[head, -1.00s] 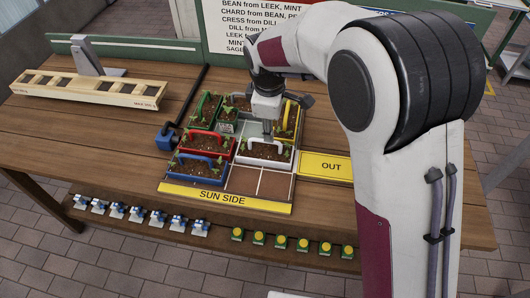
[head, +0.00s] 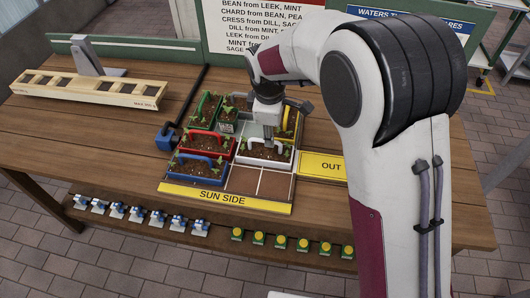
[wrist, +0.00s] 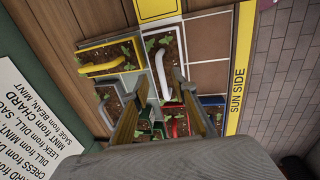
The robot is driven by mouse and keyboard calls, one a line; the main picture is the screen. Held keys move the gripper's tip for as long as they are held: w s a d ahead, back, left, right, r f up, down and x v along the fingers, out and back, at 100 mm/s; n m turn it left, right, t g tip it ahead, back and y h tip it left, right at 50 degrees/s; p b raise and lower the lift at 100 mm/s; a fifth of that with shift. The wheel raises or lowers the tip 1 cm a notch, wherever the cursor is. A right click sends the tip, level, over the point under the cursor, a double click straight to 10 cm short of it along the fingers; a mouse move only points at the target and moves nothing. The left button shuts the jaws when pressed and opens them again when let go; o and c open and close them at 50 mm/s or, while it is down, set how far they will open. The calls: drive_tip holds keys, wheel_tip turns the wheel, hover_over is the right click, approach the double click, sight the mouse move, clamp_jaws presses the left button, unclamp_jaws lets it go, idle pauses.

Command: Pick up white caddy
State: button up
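My gripper (head: 268,138) points down just above the white caddy. In the wrist view my gripper (wrist: 160,80) has its two fingers apart with nothing held. I cannot tell whether the fingertips flank the handle or are still above it.
A red caddy (head: 222,152) is left of the white one, a blue caddy (head: 196,171) front left, a green caddy (head: 206,105) behind, and a yellow caddy (head: 291,122) back right. Bare tray squares (head: 275,185) lie in front. The yellow OUT plate (head: 322,166) is at right.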

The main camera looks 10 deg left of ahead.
sight(265, 148)
drive_tip(key=shift+w+a+f, duration=0.1)
drive_tip(key=shift+w+f, duration=0.15)
drive_tip(key=shift+f, duration=1.05)
drive_tip(key=shift+w+f, duration=0.2)
drive_tip(key=shift+f, duration=1.05)
clamp_jaws()
